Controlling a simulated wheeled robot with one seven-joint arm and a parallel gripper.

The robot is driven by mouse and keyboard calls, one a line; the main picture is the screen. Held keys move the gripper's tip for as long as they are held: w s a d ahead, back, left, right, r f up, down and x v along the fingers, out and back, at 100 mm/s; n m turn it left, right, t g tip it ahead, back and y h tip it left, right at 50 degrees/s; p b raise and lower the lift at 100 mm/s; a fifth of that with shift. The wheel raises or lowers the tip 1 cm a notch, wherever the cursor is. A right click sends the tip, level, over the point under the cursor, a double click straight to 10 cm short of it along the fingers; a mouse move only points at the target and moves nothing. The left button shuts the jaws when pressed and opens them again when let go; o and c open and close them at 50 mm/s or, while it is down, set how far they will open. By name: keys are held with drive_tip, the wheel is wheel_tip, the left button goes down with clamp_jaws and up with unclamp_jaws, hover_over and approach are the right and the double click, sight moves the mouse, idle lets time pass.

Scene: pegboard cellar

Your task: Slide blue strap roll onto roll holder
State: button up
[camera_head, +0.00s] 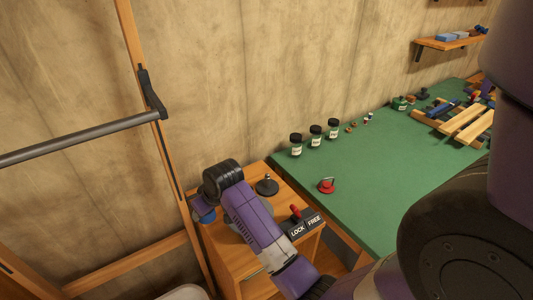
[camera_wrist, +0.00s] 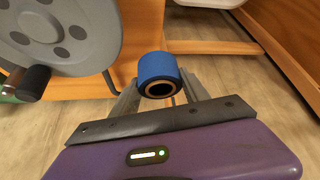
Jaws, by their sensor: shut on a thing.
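The blue strap roll (camera_wrist: 158,66) is held between the two grey fingers of my gripper (camera_wrist: 160,88) in the wrist view. Its dark hollow core with a tan ring faces the camera. In the head view the blue roll (camera_head: 206,215) shows partly, low beside the wooden cabinet, under my black wrist. My fingers are hidden there. A dark grey bar (camera_head: 80,140) runs from a black bracket on the wooden frame at the left; I cannot tell whether it is the roll holder. The roll is apart from this bar.
A grey disc with holes and a black handle (camera_wrist: 60,35) is close left of the roll. The wooden cabinet (camera_head: 255,262) carries a LOCK/FREE plate (camera_head: 305,225) with a red lever. Jars and a red item (camera_head: 326,186) stand on the green bench (camera_head: 370,170).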

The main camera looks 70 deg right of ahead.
drive_tip(key=s+d+r+m, duration=0.1)
drive_tip(key=s+d+r, duration=0.15)
drive_tip(key=d, duration=0.45)
drive_tip(key=s+d+r, duration=0.2)
drive_tip(key=s+d, duration=0.1)
drive_tip(key=d, duration=0.5)
wheel_tip(320, 180, up, 3)
drive_tip(key=n+p, duration=0.2)
hover_over(268, 174)
drive_tip(key=shift+w+f+b, duration=0.1)
drive_tip(key=shift+f+b, duration=2.75)
drive_tip(key=shift+f, duration=0.25)
drive_tip(key=shift+f+b, duration=0.9)
drive_tip(key=shift+f, duration=1.15)
drive_tip(key=shift+f, duration=0.15)
drive_tip(key=shift+f, duration=0.35)
drive_tip(key=shift+f+b, duration=0.55)
drive_tip(key=shift+f, duration=0.1)
